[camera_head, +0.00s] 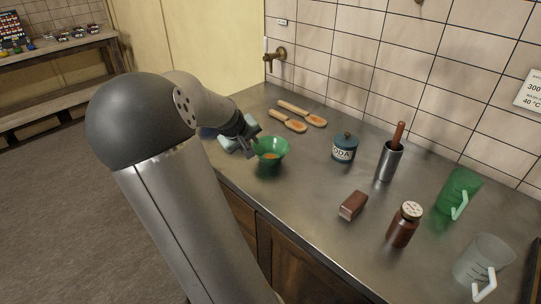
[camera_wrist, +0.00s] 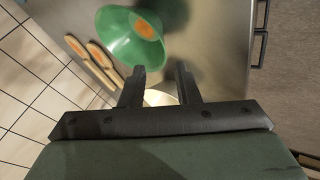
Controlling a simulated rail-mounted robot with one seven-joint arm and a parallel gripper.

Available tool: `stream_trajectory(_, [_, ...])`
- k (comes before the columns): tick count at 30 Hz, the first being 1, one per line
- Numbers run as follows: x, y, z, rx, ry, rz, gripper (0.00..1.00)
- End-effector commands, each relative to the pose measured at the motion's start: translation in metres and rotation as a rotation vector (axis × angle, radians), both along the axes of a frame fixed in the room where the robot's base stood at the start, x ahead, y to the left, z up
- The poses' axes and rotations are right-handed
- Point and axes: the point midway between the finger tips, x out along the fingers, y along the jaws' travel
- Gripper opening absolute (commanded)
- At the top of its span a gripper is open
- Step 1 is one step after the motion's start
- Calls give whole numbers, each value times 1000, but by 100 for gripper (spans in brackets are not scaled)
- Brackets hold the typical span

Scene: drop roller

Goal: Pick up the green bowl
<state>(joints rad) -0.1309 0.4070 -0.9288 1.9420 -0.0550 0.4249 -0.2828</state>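The green bowl (camera_head: 272,146) stands upright on the metal counter near its front edge, with something orange at its bottom. In the wrist view the bowl (camera_wrist: 115,45) lies just beyond my fingertips, toward the upper left. My gripper (camera_head: 250,143) is at the bowl's left side in the head view, close to the rim. In the wrist view my gripper (camera_wrist: 160,72) has its two fingers apart, with no bowl wall between them. I cannot tell whether a finger touches the rim.
Two wooden spoons (camera_head: 291,122) lie behind the bowl. To the right are a teal jar (camera_head: 344,148), a metal cup (camera_head: 388,163), a brown block (camera_head: 353,205), a brown bottle (camera_head: 404,224), a green jug (camera_head: 459,190) and a clear jug (camera_head: 483,262). The tiled wall bounds the back.

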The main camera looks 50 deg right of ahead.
Motion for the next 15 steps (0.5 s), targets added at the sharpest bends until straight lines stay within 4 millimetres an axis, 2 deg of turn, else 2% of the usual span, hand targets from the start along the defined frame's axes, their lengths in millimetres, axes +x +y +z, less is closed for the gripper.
stream_trajectory(3, [2,-14,-20,1,3,-4,29])
stream_trajectory(11, [7,-25,-37,2,1,-1,29])
stream_trajectory(15, [11,-35,-52,3,3,-3,29])
